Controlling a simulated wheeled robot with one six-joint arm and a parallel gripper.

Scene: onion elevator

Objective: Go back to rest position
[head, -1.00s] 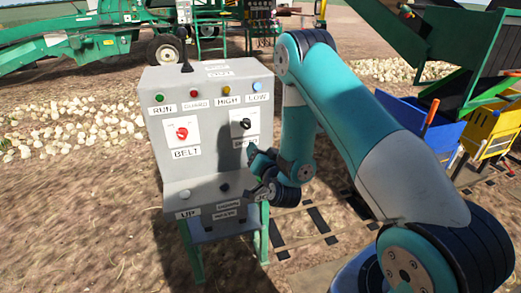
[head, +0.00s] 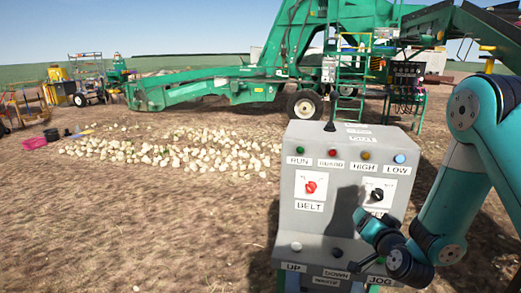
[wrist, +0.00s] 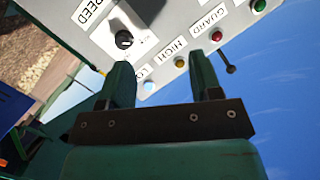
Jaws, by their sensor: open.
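My gripper (wrist: 163,85) shows in the wrist view with its two fingers apart and nothing between them. The grey control box (head: 335,205) stands in front of it, with labels such as RUN, GUARD, HIGH, LOW and BELT. In the head view my gripper (head: 366,232) is at the box's right side, below the black speed knob (head: 377,195). The knob also shows in the wrist view (wrist: 123,39), above the left finger. A red belt knob (head: 311,187) is on the box's left. I cannot tell whether the gripper touches the box.
A green elevator machine (head: 225,85) stands behind the box. White onions (head: 190,150) lie in a patch on the soil to the left. The brown ground left of the box is open.

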